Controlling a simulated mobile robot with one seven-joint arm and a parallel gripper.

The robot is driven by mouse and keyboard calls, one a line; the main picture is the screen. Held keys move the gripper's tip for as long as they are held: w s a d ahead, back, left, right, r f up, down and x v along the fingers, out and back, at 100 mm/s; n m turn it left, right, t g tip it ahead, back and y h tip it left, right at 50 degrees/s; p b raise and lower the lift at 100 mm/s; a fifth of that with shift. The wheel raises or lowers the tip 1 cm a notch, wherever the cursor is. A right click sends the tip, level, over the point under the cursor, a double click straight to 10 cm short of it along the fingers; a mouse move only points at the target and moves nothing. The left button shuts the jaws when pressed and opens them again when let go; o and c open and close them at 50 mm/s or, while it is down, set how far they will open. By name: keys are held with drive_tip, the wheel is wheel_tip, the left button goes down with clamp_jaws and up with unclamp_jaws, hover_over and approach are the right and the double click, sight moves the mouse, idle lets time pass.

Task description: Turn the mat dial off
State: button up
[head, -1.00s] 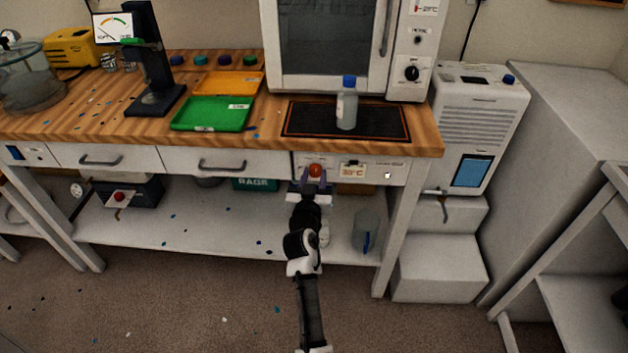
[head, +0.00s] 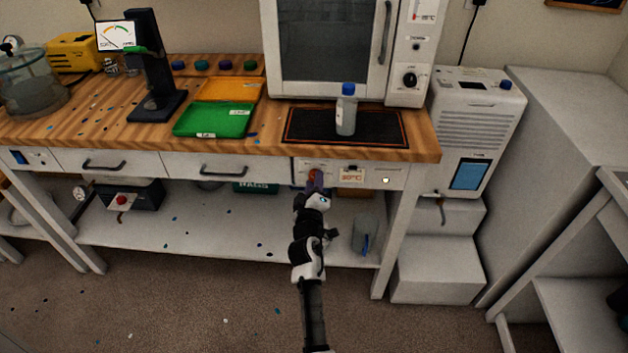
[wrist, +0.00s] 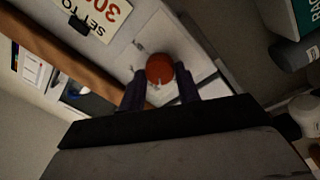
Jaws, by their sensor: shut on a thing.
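The mat dial is an orange-red round knob (head: 313,173) on the white front panel under the bench top, partly hidden by my gripper in the head view. In the wrist view the knob (wrist: 161,70) sits between my two dark fingertips. My gripper (head: 316,183) is shut on it, and its fingers (wrist: 160,92) lie at either side. The black mat with an orange border (head: 385,128) lies on the bench above. A clear bottle with a blue cap (head: 346,112) stands upright on it. I cannot read the dial's setting.
A 30°C label (head: 351,176) is right of the dial, with a small pale light (head: 386,180) farther right. Below is a shelf (head: 210,235) with a clear jug (head: 364,235). A white oven (head: 330,45) stands behind the mat.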

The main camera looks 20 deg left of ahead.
drive_tip(key=shift+r+n+y+p, duration=0.1)
drive_tip(key=shift+n+y+p, duration=0.15)
drive_tip(key=shift+n+p, duration=1.5)
drive_tip(key=shift+r+n+y+p, duration=0.1)
drive_tip(key=shift+n+y+p, duration=0.35)
drive_tip(key=shift+n, duration=2.6)
drive_tip(key=o, duration=1)
drive_tip(key=shift+f, duration=0.15)
drive_tip(key=shift+c, duration=0.2)
drive_tip(key=shift+g, duration=0.3)
drive_tip(key=shift+s+d+f, duration=0.1)
